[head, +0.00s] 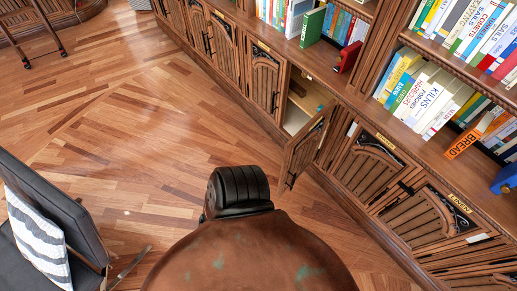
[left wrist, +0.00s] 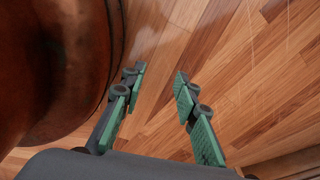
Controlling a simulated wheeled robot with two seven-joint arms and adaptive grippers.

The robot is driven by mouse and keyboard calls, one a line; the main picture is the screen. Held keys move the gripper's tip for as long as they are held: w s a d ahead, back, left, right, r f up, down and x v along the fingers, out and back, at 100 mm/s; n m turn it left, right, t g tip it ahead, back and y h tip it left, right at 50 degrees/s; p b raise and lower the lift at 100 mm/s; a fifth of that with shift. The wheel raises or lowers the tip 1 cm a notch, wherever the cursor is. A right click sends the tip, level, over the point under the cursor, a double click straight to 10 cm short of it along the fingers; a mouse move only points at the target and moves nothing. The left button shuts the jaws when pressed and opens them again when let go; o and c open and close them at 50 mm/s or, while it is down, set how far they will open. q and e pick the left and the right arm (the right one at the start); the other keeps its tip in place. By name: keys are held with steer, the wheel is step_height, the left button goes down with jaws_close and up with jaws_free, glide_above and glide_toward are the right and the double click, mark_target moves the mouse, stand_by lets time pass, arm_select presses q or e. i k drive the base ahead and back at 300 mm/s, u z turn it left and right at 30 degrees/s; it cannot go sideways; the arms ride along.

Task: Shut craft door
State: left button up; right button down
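A carved wooden cabinet door (head: 303,150) stands open in the head view, swung out over the floor from the lower row of cabinets. Its hinged edge seems to be on the right of the opening. The pale cabinet interior (head: 296,115) shows behind it. I cannot read a craft label on it. My left gripper (left wrist: 157,76) is open and empty in the left wrist view, with green-padded fingers apart above the wooden floor. It does not show in the head view, so its distance from the door is unclear. My right gripper is in neither view.
Closed cabinet doors (head: 372,170) flank the open one, below shelves of books (head: 420,95). A red item (head: 347,57) sits at the shelf edge. A dark chair with a striped cushion (head: 38,238) stands at lower left. The floor (head: 130,125) left of the cabinets is clear.

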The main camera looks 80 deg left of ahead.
mark_target(299, 151)
steer(key=u, duration=2)
steer(key=i, duration=0.5)
steer(key=z, duration=0.05)
